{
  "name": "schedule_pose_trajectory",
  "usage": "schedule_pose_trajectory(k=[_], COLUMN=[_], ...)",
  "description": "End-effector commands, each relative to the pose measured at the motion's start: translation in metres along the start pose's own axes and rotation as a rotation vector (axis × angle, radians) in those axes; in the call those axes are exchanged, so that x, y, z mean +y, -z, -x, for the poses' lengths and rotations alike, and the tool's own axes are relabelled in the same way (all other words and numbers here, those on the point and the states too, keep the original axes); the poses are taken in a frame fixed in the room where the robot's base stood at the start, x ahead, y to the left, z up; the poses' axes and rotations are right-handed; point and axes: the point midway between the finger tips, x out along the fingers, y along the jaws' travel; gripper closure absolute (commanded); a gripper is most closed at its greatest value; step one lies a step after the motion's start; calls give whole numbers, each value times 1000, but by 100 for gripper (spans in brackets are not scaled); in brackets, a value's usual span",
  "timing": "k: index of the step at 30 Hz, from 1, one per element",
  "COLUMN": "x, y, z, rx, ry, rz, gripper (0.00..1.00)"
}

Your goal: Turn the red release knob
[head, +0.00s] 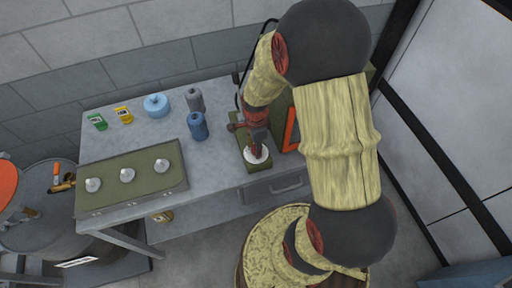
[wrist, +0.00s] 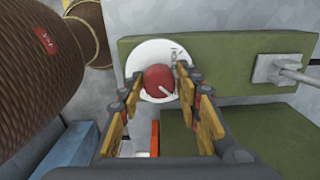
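The red release knob (wrist: 158,79) is round and sits on a white disc (wrist: 150,53) on a green panel. My gripper (wrist: 159,90) is open in the wrist view, one finger on each side of the knob. A small gap seems to show between the knob and each finger; contact cannot be made out. In the head view my gripper (head: 257,150) points down at the white disc (head: 261,157) on the green block (head: 246,146). The red knob is hidden there behind the gripper.
A grey bench (head: 225,164) carries a green box with several pale knobs (head: 127,190), blue and grey containers (head: 198,127), and small green and yellow cans. In the wrist view, a brown ribbed cylinder (wrist: 40,60) is close on the left and a grey lever (wrist: 290,70) is on the right.

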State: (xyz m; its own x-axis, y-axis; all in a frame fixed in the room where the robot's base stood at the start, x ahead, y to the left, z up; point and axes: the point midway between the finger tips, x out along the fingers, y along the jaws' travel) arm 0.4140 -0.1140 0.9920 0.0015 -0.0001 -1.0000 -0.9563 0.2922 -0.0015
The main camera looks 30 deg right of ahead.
Motion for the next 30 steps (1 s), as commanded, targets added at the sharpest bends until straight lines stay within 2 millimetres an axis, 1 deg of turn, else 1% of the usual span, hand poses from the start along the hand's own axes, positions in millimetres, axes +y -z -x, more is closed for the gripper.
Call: schedule_pose_trajectory(k=[1,6,14,17,20,30], x=[0,0,1,0,0,-1], y=[0,0,0,0,0,0], z=[0,0,0,4,15,83], rx=[0,0,0,0,0,0], ry=[0,-1,-1,1,1,3], rz=[0,1,1,2,1,1], gripper=[61,53,53,53,53,53])
